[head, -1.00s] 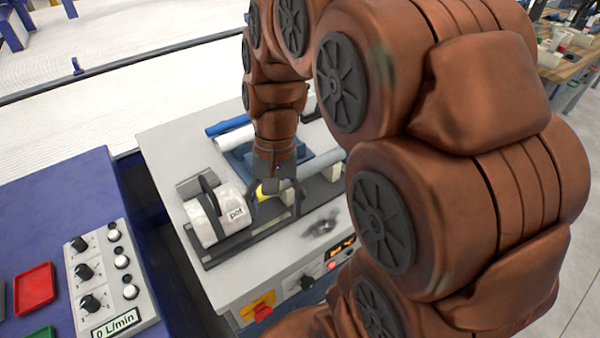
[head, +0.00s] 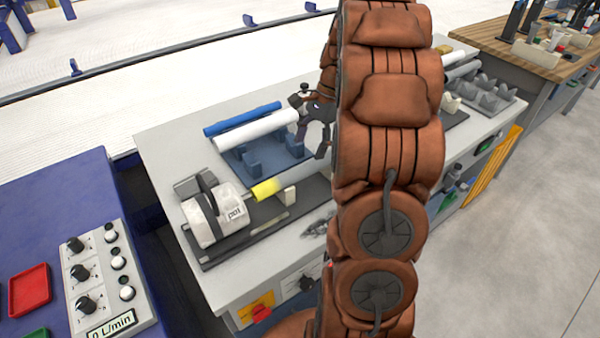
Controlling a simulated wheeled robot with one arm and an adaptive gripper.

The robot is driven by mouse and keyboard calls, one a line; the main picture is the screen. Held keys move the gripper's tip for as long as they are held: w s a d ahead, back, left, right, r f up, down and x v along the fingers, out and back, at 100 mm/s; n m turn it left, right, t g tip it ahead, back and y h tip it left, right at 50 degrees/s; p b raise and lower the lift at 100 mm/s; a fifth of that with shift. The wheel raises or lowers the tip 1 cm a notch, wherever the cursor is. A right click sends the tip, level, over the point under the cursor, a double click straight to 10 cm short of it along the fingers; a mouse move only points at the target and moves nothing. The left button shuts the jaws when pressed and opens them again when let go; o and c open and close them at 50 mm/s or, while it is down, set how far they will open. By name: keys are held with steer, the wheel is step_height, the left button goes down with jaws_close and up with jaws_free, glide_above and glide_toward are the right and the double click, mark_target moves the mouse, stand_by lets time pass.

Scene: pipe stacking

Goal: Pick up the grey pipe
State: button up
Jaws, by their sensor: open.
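My gripper (head: 309,127) is open, with its dark fingers spread, in the head view. It is above the table near the right end of a white pipe (head: 257,130), and its fingers hold nothing that I can see. A grey cylinder (head: 462,71), which looks like the grey pipe, lies at the far right of the table, beyond my arm. My gripper is well to the left of it. My arm may hide part of this cylinder and much of the table's middle.
A blue pipe (head: 242,118) lies behind the white one on a blue rack (head: 247,162). A white machine (head: 214,216) at the front left holds a yellow piece (head: 265,188). Grey holders (head: 484,96) stand at the right. A wooden bench (head: 548,57) is beyond.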

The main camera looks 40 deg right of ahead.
mark_target(304, 165)
steer(key=shift+w+d+f, duration=0.1)
steer(key=shift+d+f, duration=0.2)
steer(key=shift+d, duration=0.25)
steer(key=shift+p+x, duration=1.15)
steer(key=shift+x, duration=2.4)
steer(key=shift+a+f, duration=0.2)
steer(key=shift+c, duration=0.4)
steer(key=c, duration=1.2)
steer(key=shift+r, duration=0.1)
steer(key=shift+c, duration=0.2)
